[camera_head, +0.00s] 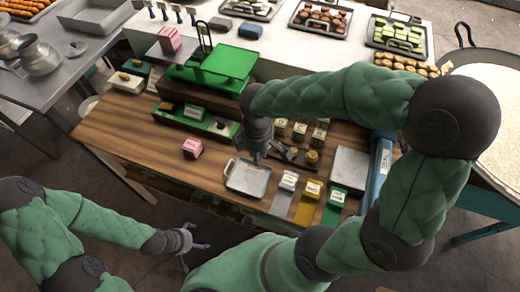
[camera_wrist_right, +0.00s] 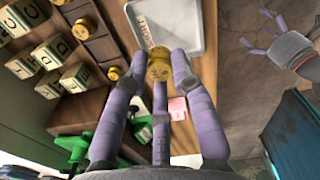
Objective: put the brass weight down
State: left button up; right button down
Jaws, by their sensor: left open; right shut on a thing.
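My right gripper (camera_head: 258,157) reaches over the wooden table, just behind a shallow metal tray (camera_head: 262,184). In the right wrist view, its purple fingers are shut around the brass weight (camera_wrist_right: 158,68), a small golden piece. The tray (camera_wrist_right: 197,28) lies just beyond the weight in that view. I cannot tell whether the weight touches anything below it. In the head view the weight is hidden by the gripper. My left gripper (camera_head: 182,247) is open and empty, off the table's front edge. Another brass weight (camera_head: 312,158) stands on a dark strip to the right.
A pink block (camera_head: 192,148) stands left of the tray. Labelled cream blocks (camera_head: 289,180) stand right of it. A green-topped scale (camera_head: 215,68) is behind. A grey plate (camera_head: 350,167) lies at the right. Bare wood lies at the table's left (camera_head: 125,128).

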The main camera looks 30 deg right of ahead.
jog(key=m+b, duration=0.2)
jog(key=m, duration=0.1)
jog(key=shift+s+d, duration=0.3)
jog(key=shift+d, duration=0.1)
jog(key=shift+w+d+f, duration=0.15)
jog(key=shift+w, duration=0.05)
jog(key=w+d+f, duration=0.2)
jog(key=w+f, duration=0.1)
jog(key=w+d+f+b, duration=0.1)
jog(key=w+d+f, duration=0.1)
jog(key=w, duration=0.2)
jog(key=w+d+f+b, duration=0.1)
jog(key=w+d+f, duration=0.1)
jog(key=w+f, duration=0.1)
jog(key=shift+w+d+f, duration=0.3)
jog(key=shift+w, duration=0.1)
jog(key=shift+w+d+f, duration=0.15)
jog(key=shift+w+f, duration=0.05)
jog(key=shift+f, duration=0.15)
jog(key=shift+w+d+f+b, duration=0.15)
jog(key=shift+f+b, duration=0.4)
jog(key=shift+f, duration=1.1)
jog(key=shift+f, duration=0.1)
